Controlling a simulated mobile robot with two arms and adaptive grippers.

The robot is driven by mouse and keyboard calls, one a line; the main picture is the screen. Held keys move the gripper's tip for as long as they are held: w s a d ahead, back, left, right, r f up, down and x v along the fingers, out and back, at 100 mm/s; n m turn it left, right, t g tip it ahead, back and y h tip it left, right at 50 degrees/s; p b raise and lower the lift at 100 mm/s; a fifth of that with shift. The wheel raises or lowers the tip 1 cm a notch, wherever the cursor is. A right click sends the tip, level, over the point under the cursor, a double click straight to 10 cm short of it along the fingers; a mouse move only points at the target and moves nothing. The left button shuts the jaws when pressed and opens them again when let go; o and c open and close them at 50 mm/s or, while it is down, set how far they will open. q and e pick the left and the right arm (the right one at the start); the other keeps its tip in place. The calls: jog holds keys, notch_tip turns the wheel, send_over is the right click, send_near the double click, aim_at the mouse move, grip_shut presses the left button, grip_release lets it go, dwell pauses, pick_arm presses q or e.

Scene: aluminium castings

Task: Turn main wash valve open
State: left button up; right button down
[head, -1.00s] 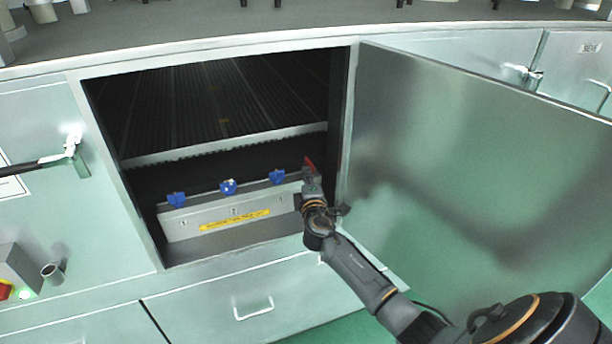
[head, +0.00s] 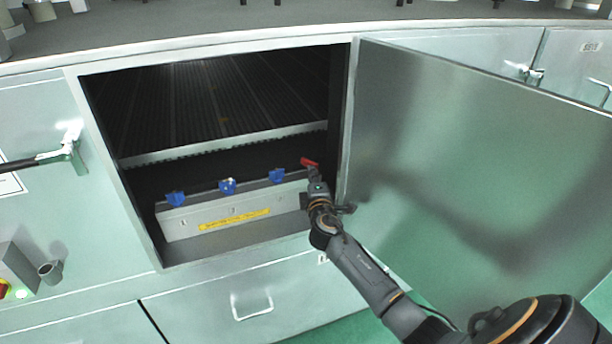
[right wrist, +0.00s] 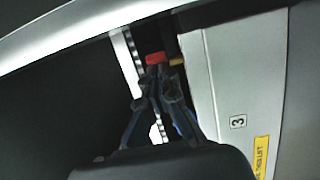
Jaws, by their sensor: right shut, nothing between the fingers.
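A red valve lever (head: 309,162) shows at the right end of the row of valves inside the open cabinet. It lies nearly level in the head view. In the right wrist view the red lever (right wrist: 156,58) is just beyond the fingertips, with a brass-coloured part beside it. My right gripper (head: 314,172) is shut and empty, its tips close to the lever. The wrist view also shows the closed fingers (right wrist: 160,75); I cannot tell whether they touch the lever. The valve body is mostly hidden. My left gripper is not in view.
Three blue valve handles (head: 228,186) stand along a grey box (head: 180,222) with a yellow label (head: 235,219). The cabinet frame is close around my right arm. The open door (head: 480,170) stands to the right. A drawer handle (head: 252,305) is below.

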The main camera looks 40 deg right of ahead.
jog(key=shift+s+d, duration=0.2)
jog(key=shift+d, duration=0.25)
dwell(0.6)
